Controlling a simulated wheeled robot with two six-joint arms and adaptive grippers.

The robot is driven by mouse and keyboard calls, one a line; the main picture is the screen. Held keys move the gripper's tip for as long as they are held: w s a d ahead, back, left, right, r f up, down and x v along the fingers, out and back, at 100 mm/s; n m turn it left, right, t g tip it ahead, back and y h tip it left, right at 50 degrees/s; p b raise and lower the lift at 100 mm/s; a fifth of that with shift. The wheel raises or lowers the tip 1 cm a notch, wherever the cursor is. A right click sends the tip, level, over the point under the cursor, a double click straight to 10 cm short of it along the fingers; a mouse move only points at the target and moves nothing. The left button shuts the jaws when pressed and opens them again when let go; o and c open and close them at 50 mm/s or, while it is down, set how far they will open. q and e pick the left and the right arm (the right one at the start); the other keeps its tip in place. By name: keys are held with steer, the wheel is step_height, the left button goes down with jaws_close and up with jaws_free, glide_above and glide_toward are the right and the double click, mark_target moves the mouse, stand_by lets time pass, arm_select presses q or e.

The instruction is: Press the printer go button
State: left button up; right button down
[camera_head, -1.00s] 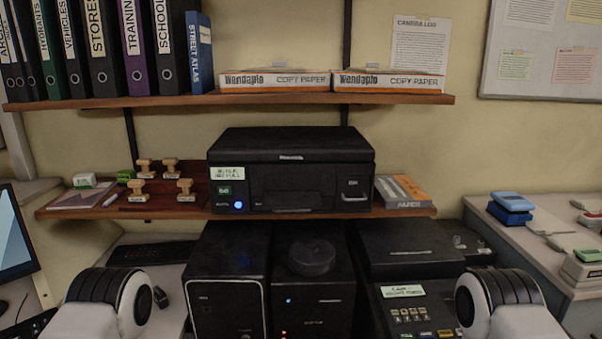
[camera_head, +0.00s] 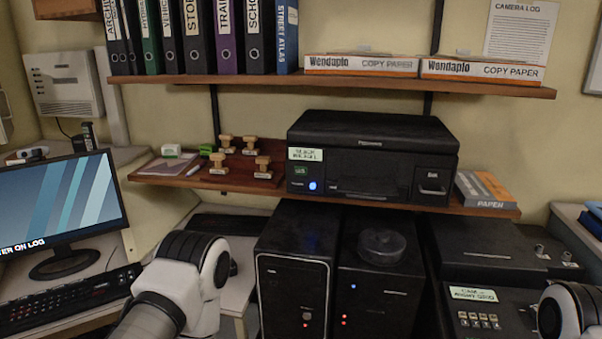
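The black printer (camera_head: 372,152) sits on the lower wooden shelf, right of the picture's middle. Its front left carries a pale label, a small green-lettered panel (camera_head: 301,171) and a round glowing blue-white button (camera_head: 312,186). I cannot read for certain which of these is the go button. My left arm comes in at the lower left and my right arm at the lower right corner, both below the shelf and apart from the printer. Neither arm's fingers show.
Two black computer towers (camera_head: 294,268) stand under the printer. A keypad unit (camera_head: 490,312) is at the lower right. Stampers (camera_head: 263,167) and a paper pack (camera_head: 486,188) flank the printer on the shelf (camera_head: 230,182). A monitor (camera_head: 62,205) and keyboard (camera_head: 70,298) are at left.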

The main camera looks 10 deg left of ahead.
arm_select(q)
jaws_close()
